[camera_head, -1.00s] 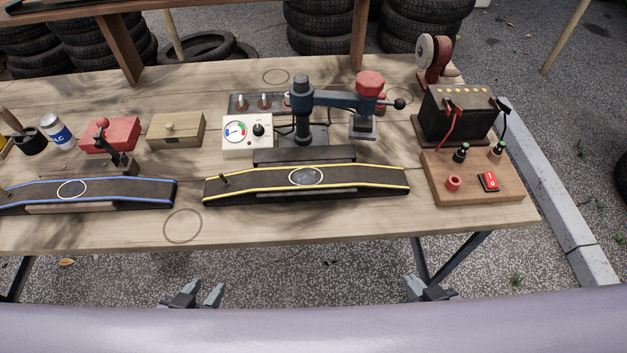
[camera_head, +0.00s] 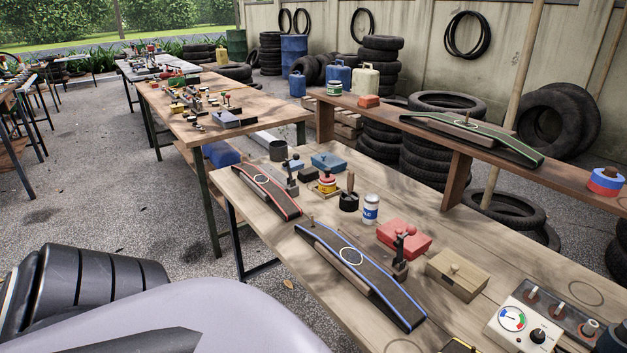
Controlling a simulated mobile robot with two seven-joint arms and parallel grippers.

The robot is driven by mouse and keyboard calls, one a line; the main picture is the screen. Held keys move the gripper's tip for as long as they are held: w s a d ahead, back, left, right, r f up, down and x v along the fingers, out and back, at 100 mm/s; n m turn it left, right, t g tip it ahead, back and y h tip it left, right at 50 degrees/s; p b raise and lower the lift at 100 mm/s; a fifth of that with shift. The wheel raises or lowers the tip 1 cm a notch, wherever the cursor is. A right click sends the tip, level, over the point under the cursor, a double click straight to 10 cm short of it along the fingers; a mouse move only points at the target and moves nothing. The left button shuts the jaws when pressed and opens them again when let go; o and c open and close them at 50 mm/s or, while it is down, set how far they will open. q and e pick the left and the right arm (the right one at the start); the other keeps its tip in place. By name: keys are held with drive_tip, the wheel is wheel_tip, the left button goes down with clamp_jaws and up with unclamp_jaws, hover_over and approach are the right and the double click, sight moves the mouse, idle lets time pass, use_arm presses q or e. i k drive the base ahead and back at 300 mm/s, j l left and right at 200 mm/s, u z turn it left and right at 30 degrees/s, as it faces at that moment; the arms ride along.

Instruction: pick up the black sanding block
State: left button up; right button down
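I cannot make out a black sanding block for certain. Dark things on the near wooden table (camera_head: 245,188) include a black cup (camera_head: 348,202) with a wooden handle standing in it. A dark tool with a ball-topped lever (camera_head: 402,255) stands beside the blue-edged strip (camera_head: 350,262). A similar dark tool (camera_head: 292,182) stands beside the red-edged strip (camera_head: 266,190). A dark grey cup (camera_head: 278,151) is at the table's far end. Neither gripper shows; only parts of my own body fill the lower left.
A red box (camera_head: 404,238), a wooden box (camera_head: 457,275), a white-blue can (camera_head: 371,209) and a gauge box (camera_head: 524,325) crowd the near table. A raised shelf (camera_head: 400,118) runs behind. Another cluttered table (camera_head: 250,122) stands beyond. Open gravel (camera_head: 120,215) lies left.

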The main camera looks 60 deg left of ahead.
sight(306, 175)
drive_tip(key=k+u, duration=0.15)
drive_tip(key=k, duration=0.45)
drive_tip(key=u, duration=1.25)
drive_tip(key=l+u, duration=0.45)
drive_tip(key=i+l, duration=0.3)
drive_tip(key=i, duration=0.15)
drive_tip(key=k+j, duration=0.3)
drive_tip(key=i+j+z, duration=0.1)
drive_tip(key=i+j, duration=0.35)
drive_tip(key=j, duration=0.3)
drive_tip(key=i+j+z, duration=0.15)
drive_tip(key=j, duration=0.25)
drive_tip(key=i+j+z, duration=0.1)
drive_tip(key=i+j, duration=0.2)
drive_tip(key=j, duration=0.1)
